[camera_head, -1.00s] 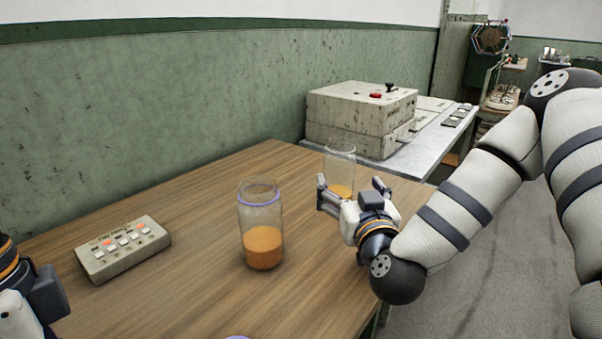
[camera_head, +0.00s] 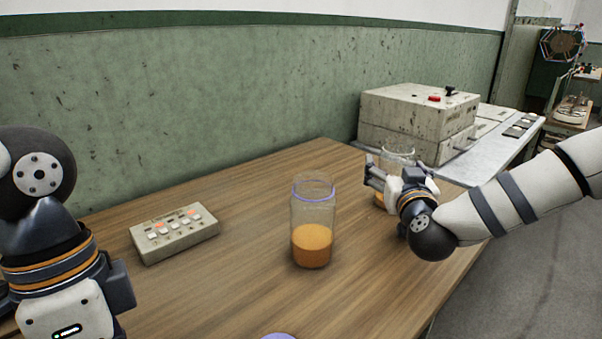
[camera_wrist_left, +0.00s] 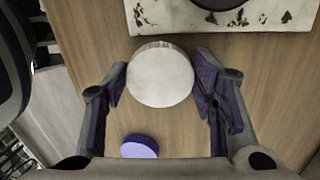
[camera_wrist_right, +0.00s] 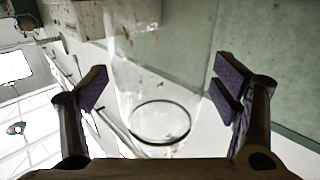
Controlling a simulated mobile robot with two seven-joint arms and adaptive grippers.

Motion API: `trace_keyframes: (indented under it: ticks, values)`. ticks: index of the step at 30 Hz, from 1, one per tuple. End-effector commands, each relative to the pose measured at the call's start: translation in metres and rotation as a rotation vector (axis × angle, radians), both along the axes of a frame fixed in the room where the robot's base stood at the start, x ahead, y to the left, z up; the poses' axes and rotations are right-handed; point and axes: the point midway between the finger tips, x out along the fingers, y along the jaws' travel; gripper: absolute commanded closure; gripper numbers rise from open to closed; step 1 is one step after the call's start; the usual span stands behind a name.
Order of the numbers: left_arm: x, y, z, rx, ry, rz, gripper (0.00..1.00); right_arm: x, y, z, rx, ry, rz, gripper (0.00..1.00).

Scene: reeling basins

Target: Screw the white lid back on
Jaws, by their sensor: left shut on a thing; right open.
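The round white lid (camera_wrist_left: 160,75) sits between the fingers of my left gripper (camera_wrist_left: 162,80), which is shut on it, in the left wrist view. In the head view only my left wrist shows; its fingers and the lid are out of frame. A clear jar (camera_head: 396,154) with orange contents stands at the back right of the table, partly hidden by my right gripper (camera_head: 402,178). My right gripper is open, with the clear jar (camera_wrist_right: 162,60) between its spread fingers in the right wrist view; I cannot tell whether they touch.
A second jar (camera_head: 313,205) with a purple rim and orange contents stands open mid-table. A purple lid (camera_head: 280,336) lies at the front, also in the left wrist view (camera_wrist_left: 139,146). A button box (camera_head: 174,234) lies left. A grey machine (camera_head: 418,115) stands behind right.

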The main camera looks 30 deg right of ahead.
Motion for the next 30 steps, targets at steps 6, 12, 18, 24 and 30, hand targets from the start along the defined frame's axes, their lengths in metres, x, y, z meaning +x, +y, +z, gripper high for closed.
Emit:
trace_keyframes:
  ticks: [6,12,18,24,30]
  values:
    - [0.0,0.0,0.0006,0.0,-0.001,0.0,0.56,0.0011,-0.0006,0.0018,0.0,-0.002,0.0,0.19]
    - [0.0,0.0,0.0006,0.0,-0.001,0.0,0.56,0.001,-0.0004,0.0017,0.0,-0.002,0.0,0.37]
    - [0.0,0.0,0.0006,0.0,-0.001,0.0,0.56,0.001,-0.0004,0.0016,0.0,-0.002,0.0,0.74]
    - [0.0001,0.0,0.0007,0.0,-0.001,0.0,0.56,0.0011,-0.0004,0.002,-0.001,-0.003,0.0,0.75]
    - [-0.0001,-0.0001,0.006,0.0,-0.01,0.0,0.56,0.0008,-0.0008,0.0066,-0.002,-0.005,0.0,0.75]
